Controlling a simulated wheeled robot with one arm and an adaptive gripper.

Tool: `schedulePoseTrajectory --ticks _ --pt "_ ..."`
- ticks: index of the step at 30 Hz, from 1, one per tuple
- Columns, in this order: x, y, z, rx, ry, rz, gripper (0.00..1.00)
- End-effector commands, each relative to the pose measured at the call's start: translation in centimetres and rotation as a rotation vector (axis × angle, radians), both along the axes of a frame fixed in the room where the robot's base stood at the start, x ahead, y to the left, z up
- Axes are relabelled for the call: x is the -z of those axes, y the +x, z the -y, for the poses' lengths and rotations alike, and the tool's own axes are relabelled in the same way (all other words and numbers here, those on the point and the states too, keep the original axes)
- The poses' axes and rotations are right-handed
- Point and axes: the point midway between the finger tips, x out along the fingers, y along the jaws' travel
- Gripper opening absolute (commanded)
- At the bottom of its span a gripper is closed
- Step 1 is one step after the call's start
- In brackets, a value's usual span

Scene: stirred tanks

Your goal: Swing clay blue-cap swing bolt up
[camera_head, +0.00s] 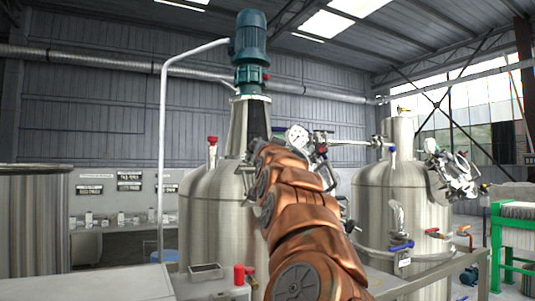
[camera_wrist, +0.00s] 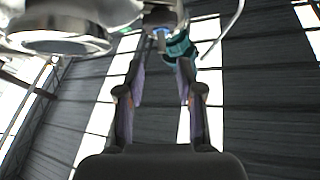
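My gripper (camera_wrist: 160,64) is open in the wrist view, its two dark fingers apart with nothing visibly held between them. A small part with a grey-blue stem (camera_wrist: 160,38) shows at the top, just beyond the fingertips; it may be the swing bolt, but I cannot tell. A round steel fitting (camera_wrist: 58,40) is close at upper left. In the head view, my copper-coloured arm reaches up in front of the middle steel tank (camera_head: 207,215) and hides part of its lid. The gripper is not clear there, nor is the bolt's angle.
A teal motor (camera_head: 251,45) stands on the middle tank. A pressure gauge (camera_head: 297,137) and pipework are close to my arm's end. The right tank (camera_head: 375,210) carries a blue-handled valve (camera_head: 401,247). A large steel vessel (camera_head: 35,225) stands at the left.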

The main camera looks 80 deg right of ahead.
Motion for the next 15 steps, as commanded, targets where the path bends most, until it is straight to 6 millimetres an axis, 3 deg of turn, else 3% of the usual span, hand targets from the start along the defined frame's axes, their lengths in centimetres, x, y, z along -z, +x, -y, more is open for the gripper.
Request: schedulePoseTrajectory --ticks 15 --pt "1.3 -1.3 -4.7 0.001 -0.002 0.003 0.36"
